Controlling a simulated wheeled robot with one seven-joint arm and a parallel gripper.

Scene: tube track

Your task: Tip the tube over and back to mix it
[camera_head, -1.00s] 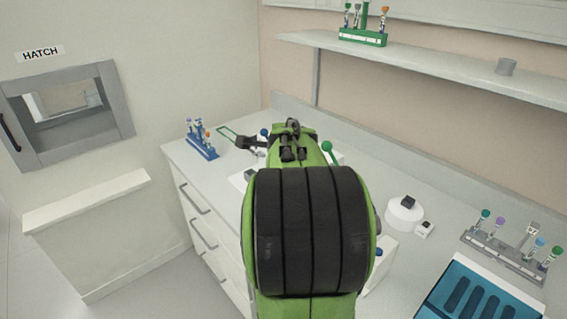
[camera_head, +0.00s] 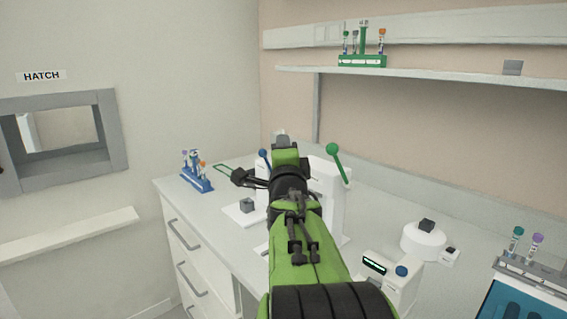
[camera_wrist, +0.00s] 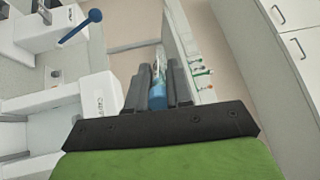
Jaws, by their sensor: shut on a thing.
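My gripper (camera_wrist: 158,88) is shut on a tube (camera_wrist: 158,72) in the wrist view. The blue part (camera_wrist: 157,97) of the tube is nearest the palm, between the two dark fingers. Its clear part runs forward, away from the palm.
A blue rack of capped tubes (camera_head: 197,180) stands left of my gripper. White devices with a blue knob (camera_head: 264,154) and a green knob (camera_head: 333,149) stand close by. A white round device (camera_head: 424,241) is at right. A green rack (camera_head: 362,61) is on the shelf.

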